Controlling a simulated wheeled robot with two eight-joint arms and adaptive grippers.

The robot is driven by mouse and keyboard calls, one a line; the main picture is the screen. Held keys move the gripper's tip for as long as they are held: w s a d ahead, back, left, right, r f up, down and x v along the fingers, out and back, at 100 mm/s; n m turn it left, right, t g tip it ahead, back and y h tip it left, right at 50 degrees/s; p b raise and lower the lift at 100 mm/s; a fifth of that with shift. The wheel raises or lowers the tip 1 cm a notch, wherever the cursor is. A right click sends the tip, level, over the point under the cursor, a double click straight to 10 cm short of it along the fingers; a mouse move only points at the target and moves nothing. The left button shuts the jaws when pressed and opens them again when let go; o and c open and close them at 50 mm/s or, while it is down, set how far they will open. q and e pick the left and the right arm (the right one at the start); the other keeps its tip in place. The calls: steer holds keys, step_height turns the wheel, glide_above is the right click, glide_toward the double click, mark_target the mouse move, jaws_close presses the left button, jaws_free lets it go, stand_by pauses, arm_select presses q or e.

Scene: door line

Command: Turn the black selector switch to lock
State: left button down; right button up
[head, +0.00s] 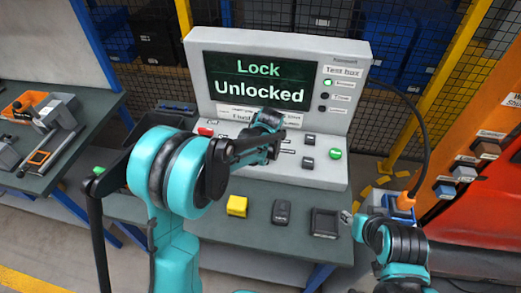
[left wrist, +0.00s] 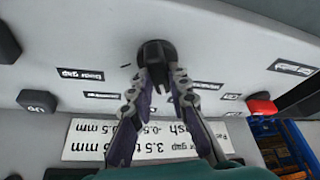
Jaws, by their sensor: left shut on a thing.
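The black selector switch (left wrist: 155,50) shows in the left wrist view as a round black knob on the pale panel. My left gripper (left wrist: 158,78) is shut on it, one finger on each side. In the head view my left gripper (head: 272,128) reaches onto the sloped panel of the grey test box, and its arm and fingers hide the switch. The screen (head: 262,82) reads "Lock" above "Unlocked". My right gripper (head: 350,217) is low on the right, apart from the panel beside the dark square tray; its fingers are too small to judge.
A red button (left wrist: 262,105) and dark buttons sit near the switch, with a green button (head: 335,154) on the panel's right. A yellow block (head: 237,206), a black device (head: 282,212) and a square tray (head: 325,222) lie on the table front. A cable hangs at right.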

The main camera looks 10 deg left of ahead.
arm_select(q)
steer(key=shift+n, duration=0.5)
steer(key=c, duration=1.4)
jaws_free()
steer(key=shift+c, duration=0.2)
steer(key=shift+r, duration=0.1)
steer(key=v, duration=1.1)
steer(key=shift+d+r, duration=0.3)
steer(key=shift+s, duration=0.15)
